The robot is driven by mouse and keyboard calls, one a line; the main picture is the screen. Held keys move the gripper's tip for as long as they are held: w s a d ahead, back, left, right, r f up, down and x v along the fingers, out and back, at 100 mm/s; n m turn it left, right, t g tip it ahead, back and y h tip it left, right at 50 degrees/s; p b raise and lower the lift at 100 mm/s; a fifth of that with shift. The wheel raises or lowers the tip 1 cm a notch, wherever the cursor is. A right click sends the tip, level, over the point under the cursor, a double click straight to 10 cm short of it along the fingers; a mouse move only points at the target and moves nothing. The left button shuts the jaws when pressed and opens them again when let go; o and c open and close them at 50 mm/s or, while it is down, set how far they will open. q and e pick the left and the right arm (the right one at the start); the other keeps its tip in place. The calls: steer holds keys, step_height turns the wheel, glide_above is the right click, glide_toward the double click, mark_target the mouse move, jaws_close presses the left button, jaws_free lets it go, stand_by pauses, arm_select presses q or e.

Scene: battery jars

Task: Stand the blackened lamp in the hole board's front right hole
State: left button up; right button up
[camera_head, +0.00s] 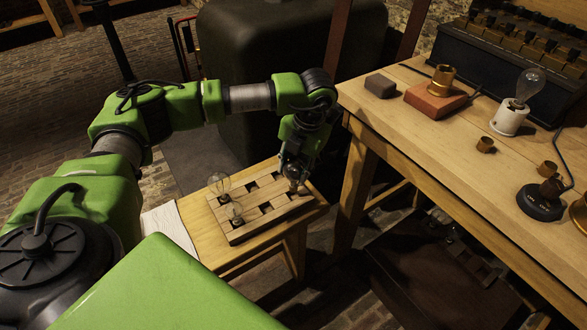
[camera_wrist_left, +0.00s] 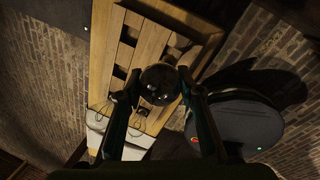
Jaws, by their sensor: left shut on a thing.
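The hole board (camera_head: 240,237) is a pale wooden block with dark square holes, lying on a small wooden table. My left gripper (camera_head: 294,178) is over the board's right end, pointing down. In the left wrist view its two fingers (camera_wrist_left: 160,98) are closed on the blackened lamp (camera_wrist_left: 160,82), a dark round glass bulb. The board (camera_wrist_left: 151,45) shows behind the lamp there, with several open holes. In the head view the gripper mostly hides the lamp, and I cannot tell whether its base is in a hole. My right gripper is not in view.
Two clear lamps, one larger (camera_head: 220,184) and one smaller (camera_head: 235,212), stand at the board's left end. White paper (camera_head: 170,227) lies left of it on the small table (camera_head: 305,219). The taller workbench (camera_head: 440,120) stands close on the right, carrying a clear lamp in a white socket (camera_head: 509,118).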

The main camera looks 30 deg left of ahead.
arm_select(q)
steer(key=shift+f, duration=0.45)
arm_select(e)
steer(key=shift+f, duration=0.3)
arm_select(q)
steer(key=shift+f+b, duration=0.15)
steer(key=shift+b, duration=0.15)
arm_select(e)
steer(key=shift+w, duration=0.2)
arm_select(q)
steer(key=shift+f, duration=0.1)
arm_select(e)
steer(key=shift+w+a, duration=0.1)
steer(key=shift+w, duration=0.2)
arm_select(q)
steer(key=shift+f, duration=0.35)
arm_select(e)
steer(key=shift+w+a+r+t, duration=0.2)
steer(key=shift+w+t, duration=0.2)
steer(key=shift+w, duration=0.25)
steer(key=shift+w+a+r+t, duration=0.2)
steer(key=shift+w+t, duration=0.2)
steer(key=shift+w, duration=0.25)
arm_select(q)
steer(key=shift+f+b, duration=0.15)
steer(key=shift+b, duration=0.2)
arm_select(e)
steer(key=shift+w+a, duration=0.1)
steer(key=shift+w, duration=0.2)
